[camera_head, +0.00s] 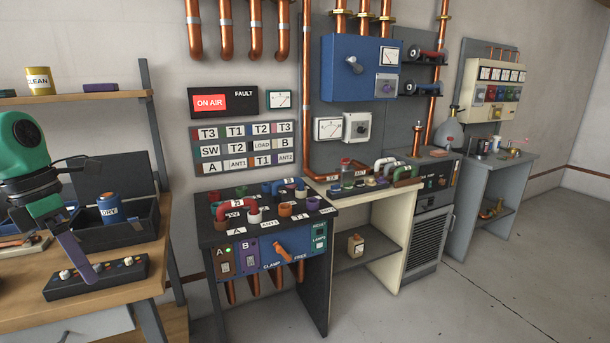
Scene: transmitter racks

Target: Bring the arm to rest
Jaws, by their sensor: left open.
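My left arm comes in at the left edge, with a green wrist above the wooden bench (148,232). My left gripper (76,256) is open and points down over the bench. A purple finger-like part shows at its lower end, in front of a black box with white knobs (118,276). I see nothing held in it, though part of it is hidden or outside the picture. My right gripper is not in view.
An open black case (143,226) with a blue can (112,208) stands close to my left gripper. A shelf (110,97) hangs above. The dark patch table (208,236) stands to the right. Bare floor (470,300) lies at right.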

